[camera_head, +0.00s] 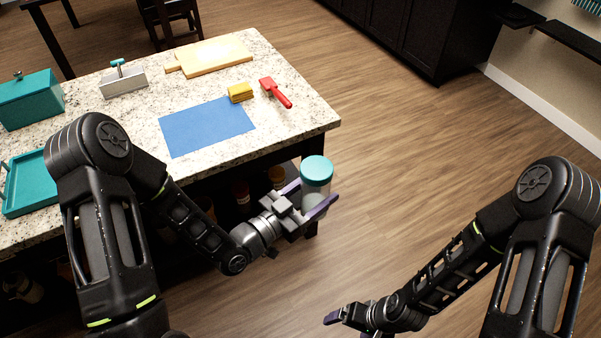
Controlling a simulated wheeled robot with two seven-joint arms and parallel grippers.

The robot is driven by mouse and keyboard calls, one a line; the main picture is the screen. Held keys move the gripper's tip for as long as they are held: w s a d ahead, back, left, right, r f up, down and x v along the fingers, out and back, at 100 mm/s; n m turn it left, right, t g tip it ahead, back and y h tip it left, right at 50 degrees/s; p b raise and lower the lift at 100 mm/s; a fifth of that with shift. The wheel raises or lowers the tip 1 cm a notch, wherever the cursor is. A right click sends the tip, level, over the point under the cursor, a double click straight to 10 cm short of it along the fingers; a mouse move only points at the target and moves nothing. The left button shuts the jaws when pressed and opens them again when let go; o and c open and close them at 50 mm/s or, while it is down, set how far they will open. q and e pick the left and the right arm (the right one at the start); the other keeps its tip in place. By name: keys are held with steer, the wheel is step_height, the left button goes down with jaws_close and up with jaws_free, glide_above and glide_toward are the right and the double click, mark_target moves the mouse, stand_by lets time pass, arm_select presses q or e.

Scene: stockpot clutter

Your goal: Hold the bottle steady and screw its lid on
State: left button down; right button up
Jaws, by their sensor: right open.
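My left gripper (306,197) is shut on a pale, translucent bottle (315,190), with a purple finger on each side. The bottle is held upright in the air, off the table's near right corner. A teal lid (316,168) sits on top of the bottle; I cannot tell how tightly it is seated. My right gripper (335,316) is low at the bottom of the view, below and apart from the bottle. It is open and empty, though its fingers show only small and from the side.
The speckled table (285,130) carries a blue mat (207,127), a yellow sponge (240,92), a red brush (275,92), a cutting board (212,56), a grey box (124,82), a teal box (30,101) and a teal tray (25,184). Jars stand on the shelf underneath. Open floor lies right.

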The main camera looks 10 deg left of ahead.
arm_select(q)
steer(key=shift+s+d+f, duration=0.1)
steer(key=shift+s+d, duration=0.1)
steer(key=shift+d, duration=0.1)
arm_select(e)
steer(key=shift+o, duration=0.5)
steer(key=shift+o, duration=0.9)
arm_select(q)
steer(key=shift+f, duration=0.1)
arm_select(e)
steer(key=shift+f, duration=0.15)
